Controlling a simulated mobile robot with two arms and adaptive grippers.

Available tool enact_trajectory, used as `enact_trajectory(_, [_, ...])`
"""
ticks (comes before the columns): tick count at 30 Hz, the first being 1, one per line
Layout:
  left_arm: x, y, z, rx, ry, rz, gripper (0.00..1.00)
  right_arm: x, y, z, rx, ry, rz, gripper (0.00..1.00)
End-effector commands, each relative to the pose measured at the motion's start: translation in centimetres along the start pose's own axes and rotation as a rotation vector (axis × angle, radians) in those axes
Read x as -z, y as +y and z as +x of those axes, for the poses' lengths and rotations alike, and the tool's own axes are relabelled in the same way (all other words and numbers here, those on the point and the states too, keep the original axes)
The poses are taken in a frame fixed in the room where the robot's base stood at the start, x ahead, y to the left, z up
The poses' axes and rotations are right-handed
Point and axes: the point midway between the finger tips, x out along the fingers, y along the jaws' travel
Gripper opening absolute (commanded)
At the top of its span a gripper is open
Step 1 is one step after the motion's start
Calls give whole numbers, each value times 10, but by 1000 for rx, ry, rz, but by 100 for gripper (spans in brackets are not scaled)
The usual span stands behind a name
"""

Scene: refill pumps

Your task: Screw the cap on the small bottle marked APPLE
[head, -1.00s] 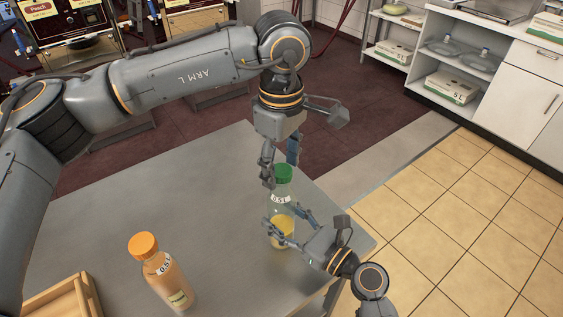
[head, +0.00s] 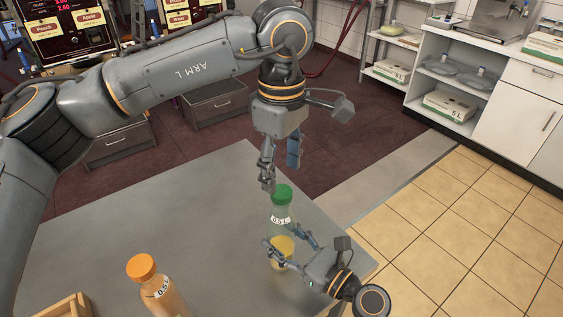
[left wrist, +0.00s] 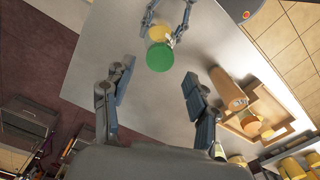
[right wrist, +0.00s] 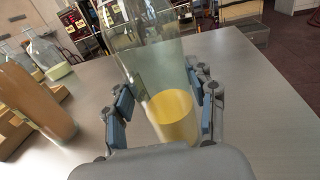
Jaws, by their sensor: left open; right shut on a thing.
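A small clear bottle (head: 280,228) with yellow liquid and a 0.5 L mark stands upright on the grey table. A green cap (head: 281,194) sits on its top; how tightly, I cannot tell. The word APPLE is not readable on it. My right gripper (head: 283,239) is shut around the bottle's lower body, also seen in the right wrist view around the bottle (right wrist: 172,118). My left gripper (head: 280,170) is open and empty, just above the cap. In the left wrist view, the cap (left wrist: 160,57) lies beyond the two spread fingers.
An orange-capped 0.5 L bottle (head: 150,283) stands at the front left of the table (head: 130,215), near a wooden crate (head: 68,308). In the right wrist view several other bottles stand at the left. The table's middle is clear; its right edge is close to the green-capped bottle.

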Motion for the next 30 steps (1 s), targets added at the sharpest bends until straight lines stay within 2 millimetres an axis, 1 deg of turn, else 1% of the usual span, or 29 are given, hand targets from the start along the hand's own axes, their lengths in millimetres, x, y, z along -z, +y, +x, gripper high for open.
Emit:
enact_trajectory(2, [0,0,-2,0,2,-54,58,0,0,0,0,-1,0,0])
enact_trajectory(5, [0,0,-6,-1,4,-183,58,0,0,0,0,-1,0,0])
enact_trajectory(15, [0,0,-24,-2,5,-835,58,0,0,0,0,-1,0,0])
enact_trajectory(18, [0,0,-29,-2,4,-993,58,0,0,0,0,-1,0,0])
enact_trajectory(21, [0,0,-32,-2,2,-1111,58,0,0,0,0,-1,0,0])
enact_trajectory(24, [0,0,-34,-1,0,-1185,58,0,0,0,0,-1,0,0])
enact_trajectory(30, [0,0,-35,-1,0,-1229,58,0,0,0,0,-1,0,0])
